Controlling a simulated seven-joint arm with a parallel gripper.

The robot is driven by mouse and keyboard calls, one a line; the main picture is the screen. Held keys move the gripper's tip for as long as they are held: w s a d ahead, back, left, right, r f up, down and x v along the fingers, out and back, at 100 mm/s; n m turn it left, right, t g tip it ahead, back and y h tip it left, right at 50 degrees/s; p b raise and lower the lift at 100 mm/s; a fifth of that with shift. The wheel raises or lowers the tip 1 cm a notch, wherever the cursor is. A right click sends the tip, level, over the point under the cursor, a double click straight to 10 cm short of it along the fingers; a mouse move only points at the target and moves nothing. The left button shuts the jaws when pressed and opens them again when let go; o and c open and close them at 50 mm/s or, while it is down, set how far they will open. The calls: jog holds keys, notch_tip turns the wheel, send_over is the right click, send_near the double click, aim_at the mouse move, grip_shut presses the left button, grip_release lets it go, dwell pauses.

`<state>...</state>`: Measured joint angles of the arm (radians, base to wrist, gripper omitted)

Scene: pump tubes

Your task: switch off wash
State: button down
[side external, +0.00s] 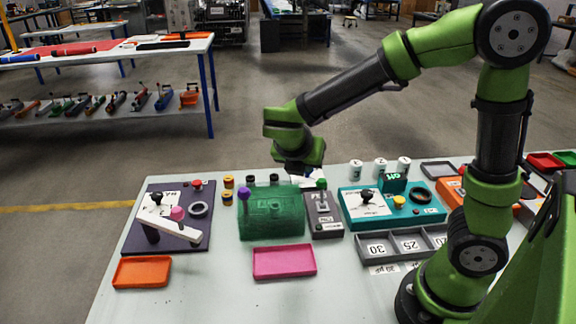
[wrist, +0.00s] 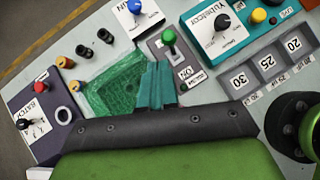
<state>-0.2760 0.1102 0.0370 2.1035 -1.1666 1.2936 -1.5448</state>
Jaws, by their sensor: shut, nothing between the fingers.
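No label reading "wash" is legible in either view. A small grey switch panel (side external: 325,222) has a lever with a green knob (side external: 321,184). In the wrist view the green knob (wrist: 168,36) stands near the panel's far end, and an "ON" label (wrist: 185,73) shows at its near end. My gripper (side external: 312,172) hangs above and behind the grey panel. Its teal fingers (wrist: 156,85) are together and empty, apart from the knob.
A green translucent box (side external: 272,222) stands left of the switch panel. A teal panel (side external: 390,207) with a black knob is at right, with grey numbered bins (side external: 405,243) in front. A dark panel (side external: 195,235) is at left. Pink (side external: 284,262) and orange trays (side external: 142,272) lie in front.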

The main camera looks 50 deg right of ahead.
jog(key=shift+a+r, duration=0.35)
jog(key=shift+r, duration=0.4)
jog(key=shift+a+r, duration=0.3)
jog(key=shift+r, duration=0.4)
jog(key=s+a+r+m+t+y, duration=0.2)
jog(key=s+m+y, duration=0.2)
jog(key=m, duration=0.9)
jog(key=s+a+r+m+t+y, duration=0.2)
jog(key=s+m+y, duration=0.3)
jog(key=m, duration=0.8)
jog(key=shift+s+t+y, duration=0.3)
jog(key=shift+s+t, duration=0.1)
jog(key=shift+s, duration=0.75)
